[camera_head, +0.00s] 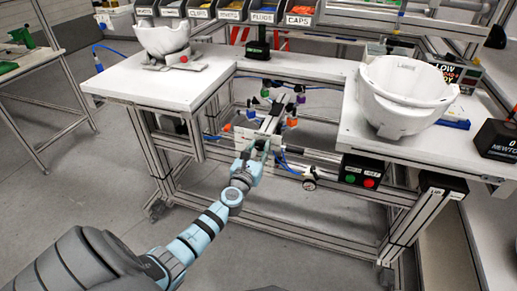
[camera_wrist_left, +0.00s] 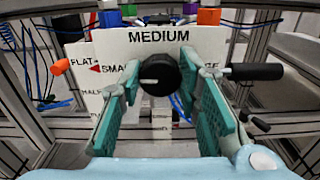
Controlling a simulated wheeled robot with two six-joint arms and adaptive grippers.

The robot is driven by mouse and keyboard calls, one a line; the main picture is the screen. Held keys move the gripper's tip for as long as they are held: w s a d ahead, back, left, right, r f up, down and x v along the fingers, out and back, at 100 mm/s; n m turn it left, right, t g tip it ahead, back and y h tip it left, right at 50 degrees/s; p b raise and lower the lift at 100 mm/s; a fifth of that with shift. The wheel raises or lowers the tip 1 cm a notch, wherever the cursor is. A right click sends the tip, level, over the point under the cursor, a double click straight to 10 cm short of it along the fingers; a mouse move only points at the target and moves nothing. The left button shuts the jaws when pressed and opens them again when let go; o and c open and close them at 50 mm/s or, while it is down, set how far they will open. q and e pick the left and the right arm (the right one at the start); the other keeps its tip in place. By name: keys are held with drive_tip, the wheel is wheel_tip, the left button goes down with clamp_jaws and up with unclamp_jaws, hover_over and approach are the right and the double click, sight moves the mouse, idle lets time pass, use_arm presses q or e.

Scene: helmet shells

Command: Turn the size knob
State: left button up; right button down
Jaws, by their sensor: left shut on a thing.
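The size knob (camera_wrist_left: 160,74) is a round black knob on a white panel (camera_wrist_left: 215,48) in the left wrist view. The panel reads MEDIUM above it and SMALL to its left; the label on its right is partly hidden by a finger. A pale mark on the knob's face points left, towards SMALL. My left gripper (camera_wrist_left: 161,76) has its teal fingers on both sides of the knob and is shut on it. In the head view my left gripper (camera_head: 262,147) is at the fixture between the two white tables; the knob is hidden there. My right gripper is not in view.
White helmet shells stand on the left table (camera_head: 164,40) and the right table (camera_head: 404,95). A black-handled lever (camera_wrist_left: 257,71) and an orange tip (camera_wrist_left: 60,66) flank the panel. A button box (camera_head: 360,171) hangs at the right. Blue hoses run near the fixture.

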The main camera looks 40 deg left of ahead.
use_arm(q)
drive_tip(key=o, duration=1.1)
drive_tip(key=shift+o, duration=0.2)
drive_tip(key=v, duration=1.2)
